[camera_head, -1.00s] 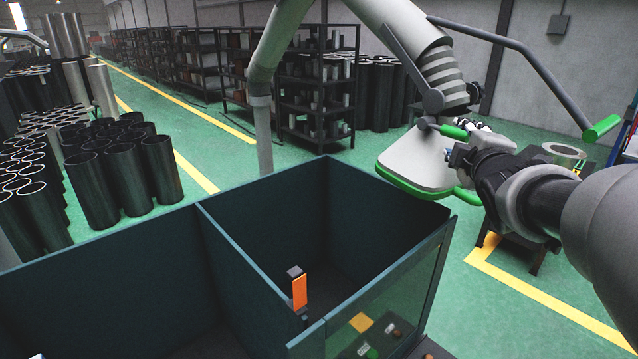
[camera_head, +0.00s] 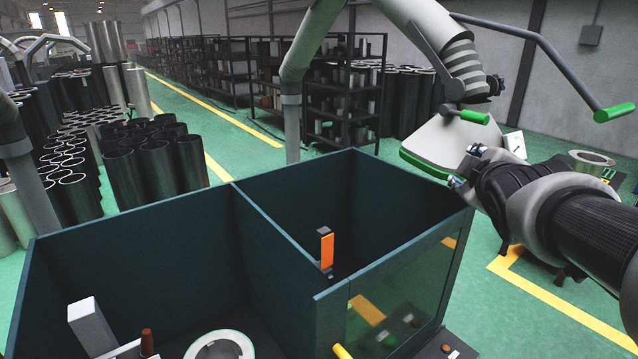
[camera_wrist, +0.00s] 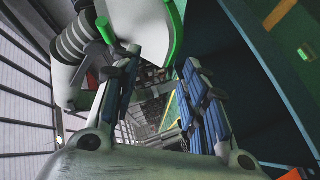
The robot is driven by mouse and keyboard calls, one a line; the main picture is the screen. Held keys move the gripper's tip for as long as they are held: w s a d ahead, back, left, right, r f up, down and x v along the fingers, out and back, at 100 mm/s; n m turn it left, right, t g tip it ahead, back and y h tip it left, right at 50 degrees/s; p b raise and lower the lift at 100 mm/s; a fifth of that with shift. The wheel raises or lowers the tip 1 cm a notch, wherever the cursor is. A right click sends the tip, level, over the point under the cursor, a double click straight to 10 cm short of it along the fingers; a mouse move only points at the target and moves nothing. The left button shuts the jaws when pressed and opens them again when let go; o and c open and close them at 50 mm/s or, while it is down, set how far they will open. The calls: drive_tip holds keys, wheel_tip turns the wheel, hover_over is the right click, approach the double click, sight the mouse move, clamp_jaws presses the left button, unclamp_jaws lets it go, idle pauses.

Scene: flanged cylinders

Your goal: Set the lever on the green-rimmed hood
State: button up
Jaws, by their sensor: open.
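The grey-white hood (camera_head: 432,143) with a green rim (camera_head: 430,166) hangs from a jointed duct arm, right of the centre in the head view. A short lever with a green grip (camera_head: 474,117) sticks out sideways from the neck above the hood. My gripper (camera_head: 464,170) is beside the hood's right side, below the grip and apart from it. In the wrist view, my gripper's (camera_wrist: 162,82) two fingers are spread, with nothing held between them. The green grip (camera_wrist: 104,30) shows there just above the left finger, and the green rim (camera_wrist: 174,32) above the gap.
A dark-walled enclosure (camera_head: 140,215) with a glass side panel fills the front, below the hood. A long bar with a green handle (camera_head: 614,112) reaches out at the upper right. A small table with a metal ring (camera_head: 592,158) stands at right. Dark cylinders stand at left.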

drive_tip(key=s+a+f+m+g+y+b, duration=0.1)
drive_tip(key=s+a+f+m+g+b, duration=0.1)
drive_tip(key=s+a+f, duration=0.3)
wheel_tip(320, 180, down, 2)
drive_tip(key=shift+s+a+f+m, duration=0.15)
drive_tip(key=shift+s+f+m, duration=0.1)
drive_tip(key=shift+s+m, duration=0.2)
